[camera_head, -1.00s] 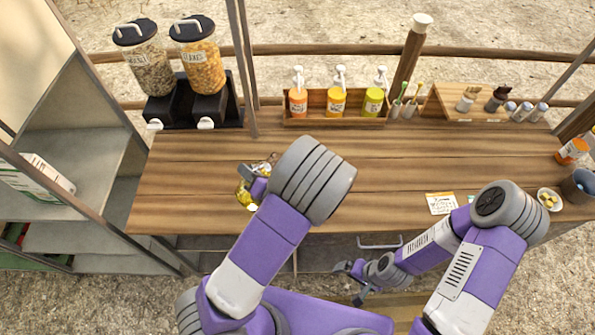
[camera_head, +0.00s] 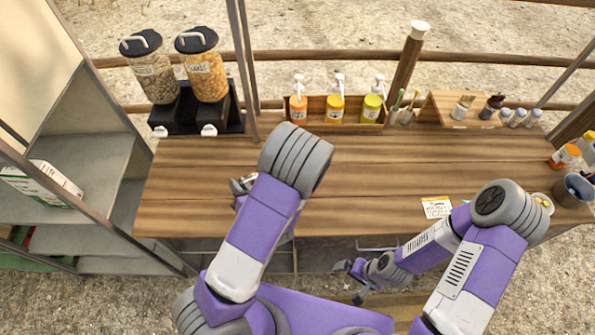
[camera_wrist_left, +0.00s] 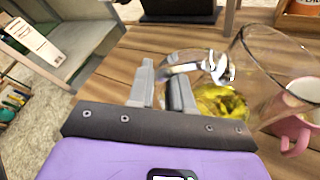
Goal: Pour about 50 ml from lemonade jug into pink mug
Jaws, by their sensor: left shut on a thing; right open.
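In the left wrist view the clear lemonade jug (camera_wrist_left: 262,75) holds yellow liquid near its base and leans to the right. My left gripper (camera_wrist_left: 168,88) is shut on the jug's handle. The pink mug (camera_wrist_left: 290,138) is at the right edge, partly seen through and behind the jug's glass. I cannot tell whether liquid is flowing into it. In the head view my left gripper (camera_head: 243,185) is over the counter's front left, and my arm hides the jug and mug. My right gripper (camera_head: 350,275) is open and empty in front of the counter.
Two cereal dispensers (camera_head: 202,72) stand at the back left. A wooden rack with pump bottles (camera_head: 335,108) and a shaker shelf (camera_head: 470,112) line the back. A note card (camera_head: 436,207) lies at front right. The counter's middle (camera_head: 370,170) is clear.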

